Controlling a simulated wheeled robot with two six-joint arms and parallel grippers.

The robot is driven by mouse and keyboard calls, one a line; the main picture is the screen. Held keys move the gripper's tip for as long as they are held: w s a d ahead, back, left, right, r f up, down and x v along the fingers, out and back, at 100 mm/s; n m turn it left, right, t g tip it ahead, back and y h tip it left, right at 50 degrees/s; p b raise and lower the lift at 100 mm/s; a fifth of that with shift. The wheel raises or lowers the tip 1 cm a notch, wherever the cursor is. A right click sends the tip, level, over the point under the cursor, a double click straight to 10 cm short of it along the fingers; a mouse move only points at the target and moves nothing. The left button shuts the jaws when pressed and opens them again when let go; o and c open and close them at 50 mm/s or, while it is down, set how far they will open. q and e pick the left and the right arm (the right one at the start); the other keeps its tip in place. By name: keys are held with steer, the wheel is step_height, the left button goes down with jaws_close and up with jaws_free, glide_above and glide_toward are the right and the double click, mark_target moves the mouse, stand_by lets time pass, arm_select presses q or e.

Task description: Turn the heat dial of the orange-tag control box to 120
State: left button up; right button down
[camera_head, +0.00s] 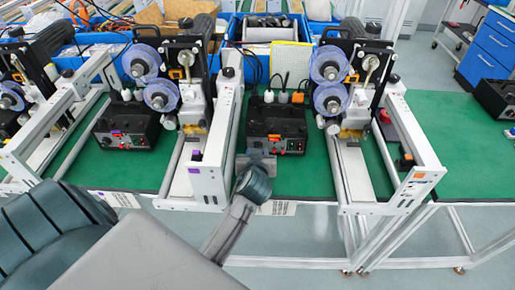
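A black control box (277,122) stands on the green bench mat between two white machine frames. A small tag, orange as far as I can tell, shows on its front, with a reddish switch and small controls to the right. The heat dial and its setting are too small to read. My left gripper (262,150) is at the lower left of that box's front face, close to it or touching; I cannot tell which. Its fingers are too small and partly hidden by the wrist to tell whether they are open. My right gripper is out of view.
A white frame with a purple tag (208,172) is just left of my gripper; one with an orange tag (418,177) is at right. Blue bins (231,60) line the back.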

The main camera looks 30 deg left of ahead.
arm_select(q)
steer(key=shift+w+a+f, duration=0.25)
steer(key=shift+w+a, duration=0.1)
steer(key=shift+w, duration=0.2)
steer(key=c, duration=0.7)
steer(key=shift+w+d+f+m+g+y+p, duration=0.15)
steer(key=shift+m+y+p, duration=0.15)
steer(key=shift+m, duration=0.25)
steer(key=shift+s+r+m+g+y+p, duration=0.1)
steer(key=shift+m+g+y+p, duration=0.1)
steer(key=shift+m+y, duration=0.3)
steer(key=shift+w+f+m+g+y, duration=0.1)
steer(key=shift+m+g+y, duration=0.25)
steer(key=shift+m+y, duration=0.65)
steer(key=shift+m, duration=0.35)
